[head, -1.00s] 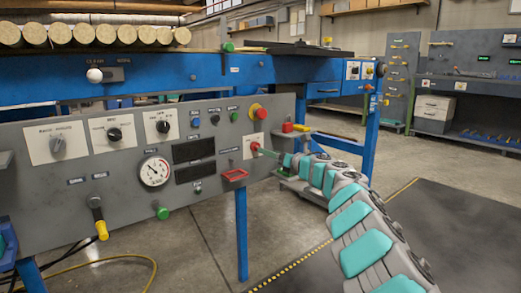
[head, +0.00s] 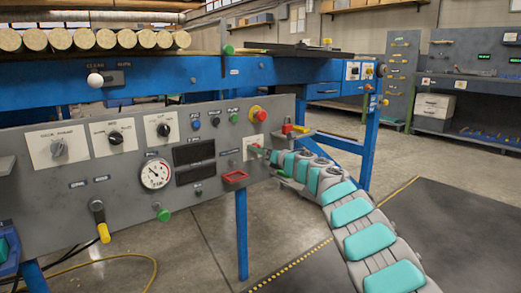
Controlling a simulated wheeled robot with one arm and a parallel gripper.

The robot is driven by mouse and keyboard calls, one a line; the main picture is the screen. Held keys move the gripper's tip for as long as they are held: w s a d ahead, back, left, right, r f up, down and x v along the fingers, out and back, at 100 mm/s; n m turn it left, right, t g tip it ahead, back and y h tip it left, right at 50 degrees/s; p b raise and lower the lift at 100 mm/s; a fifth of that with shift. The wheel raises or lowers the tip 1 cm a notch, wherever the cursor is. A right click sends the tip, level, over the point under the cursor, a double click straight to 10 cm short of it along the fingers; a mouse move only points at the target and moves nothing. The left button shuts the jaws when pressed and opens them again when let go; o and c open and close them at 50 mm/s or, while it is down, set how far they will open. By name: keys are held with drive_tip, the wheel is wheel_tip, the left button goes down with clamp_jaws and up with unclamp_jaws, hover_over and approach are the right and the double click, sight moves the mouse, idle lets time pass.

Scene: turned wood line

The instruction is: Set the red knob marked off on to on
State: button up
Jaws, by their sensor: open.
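The red knob (head: 254,147) is on a small white plate (head: 248,141) at the right end of the grey control panel (head: 120,205). It is small, and my gripper partly covers it, so its pointer and marking cannot be read. My gripper (head: 267,153) is at the knob's right, with its fingers toward the plate. It is open, with no object seen held in it. Whether the fingers touch the knob or stand around it cannot be told.
A red-framed part (head: 235,177) sticks out below left. A small shelf with red and yellow blocks (head: 294,129) is close by on the right. Open floor (head: 300,215) lies below.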

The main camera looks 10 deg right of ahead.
clamp_jaws()
idle(0.7)
